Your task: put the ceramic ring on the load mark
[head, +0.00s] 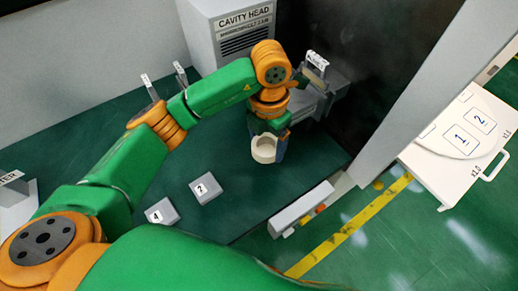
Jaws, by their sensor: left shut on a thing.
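The ceramic ring (264,150) is a short off-white cylinder with an open top, near the right part of the green bench. My left gripper (268,141) points down and is shut on the ring, with its fingers at the ring's sides. I cannot tell whether the ring's underside touches the bench. I cannot make out a load mark; it may be hidden under the ring or the arm. My right gripper is out of view.
Blocks labelled 2 (205,188) and 4 (162,213) sit on the bench (245,207). The cavity head (222,42) and grey fittings (335,88) stand behind my arm. A white cart (445,178) with squares 1 and 2 stands right.

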